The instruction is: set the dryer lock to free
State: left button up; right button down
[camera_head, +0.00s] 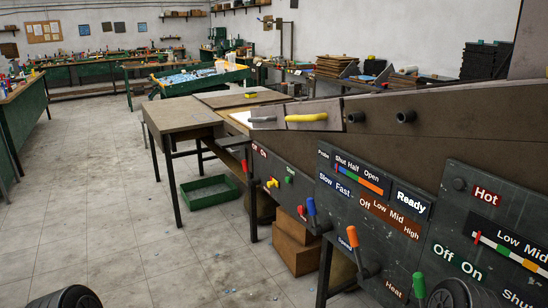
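I cannot pick out a lever labelled as the dryer lock, and no "free" label is readable. The machine's dark panel (340,212) fills the right side. An orange-topped lever (353,240) stands at its lower middle, a blue-topped lever (311,207) further left, and a green-topped lever (419,287) at the bottom right. A small yellow knob (272,183) sits at the panel's far left. A plate above carries a grey handle (268,119) and a yellow handle (306,117). Neither of my grippers shows; only dark rounded parts, seemingly mine, show at the bottom edge.
A brown table (181,117) stands left of the machine. The tiled floor at left is mostly clear. Green workbenches and shelves stand further back.

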aim_at(269, 184)
jog(key=i, duration=0.6)
jog(key=z, duration=0.3)
jog(key=i+j+z, duration=0.55)
jog(key=j+z, duration=0.25)
jog(key=i+j, duration=0.15)
jog(key=j, duration=0.2)
jog(key=i+j+z, duration=0.1)
jog(key=j, duration=0.2)
jog(key=i+j, duration=0.15)
jog(key=j, duration=0.2)
jog(key=i+j, duration=0.15)
jog(key=j, duration=0.2)
jog(key=i+j+z, duration=0.1)
jog(key=j, duration=0.25)
jog(key=i+j, duration=0.15)
jog(key=j, duration=0.2)
